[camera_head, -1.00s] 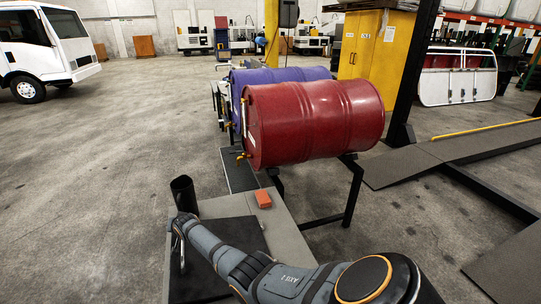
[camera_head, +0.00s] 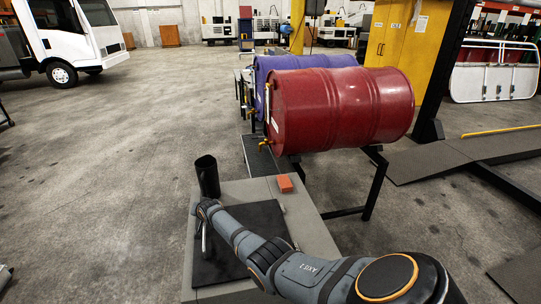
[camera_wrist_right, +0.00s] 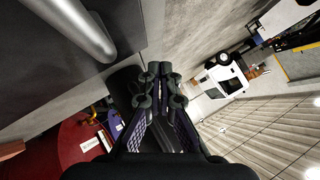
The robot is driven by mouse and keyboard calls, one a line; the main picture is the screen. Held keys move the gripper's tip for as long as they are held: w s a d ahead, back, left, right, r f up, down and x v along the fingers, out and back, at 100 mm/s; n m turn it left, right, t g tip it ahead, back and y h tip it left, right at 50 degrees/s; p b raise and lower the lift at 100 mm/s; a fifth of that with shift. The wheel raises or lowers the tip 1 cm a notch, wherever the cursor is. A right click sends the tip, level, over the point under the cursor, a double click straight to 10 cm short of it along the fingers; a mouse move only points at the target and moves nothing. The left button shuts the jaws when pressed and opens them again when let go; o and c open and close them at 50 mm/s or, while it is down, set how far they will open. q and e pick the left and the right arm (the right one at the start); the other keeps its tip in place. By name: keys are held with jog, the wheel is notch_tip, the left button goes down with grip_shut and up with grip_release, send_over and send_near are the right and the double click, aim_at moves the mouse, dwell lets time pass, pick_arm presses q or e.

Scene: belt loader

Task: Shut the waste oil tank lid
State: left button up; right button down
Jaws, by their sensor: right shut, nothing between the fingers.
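The waste oil tank (camera_head: 318,232) is a low grey box in the lower middle of the head view. Its dark lid (camera_head: 240,232) appears to lie flat on top; I cannot tell if it is fully seated. A silver bar handle (camera_head: 204,238) is at the lid's left side. The lid (camera_wrist_right: 30,55) and handle (camera_wrist_right: 78,28) fill the upper left of the right wrist view. My right arm reaches over the lid. My right gripper (camera_wrist_right: 160,72) is shut and empty, beside the lid and apart from the handle. My left gripper is not in view.
A black upright tube (camera_head: 207,177) stands at the tank's far left corner. An orange block (camera_head: 285,184) lies on the tank's far edge. A red drum (camera_head: 340,108) and a blue drum (camera_head: 300,63) lie on stands beyond.

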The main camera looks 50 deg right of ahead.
jog(key=s+a+r+p, duration=0.4)
jog(key=s+r+p, duration=0.2)
jog(key=r, duration=0.5)
jog(key=shift+d, duration=0.1)
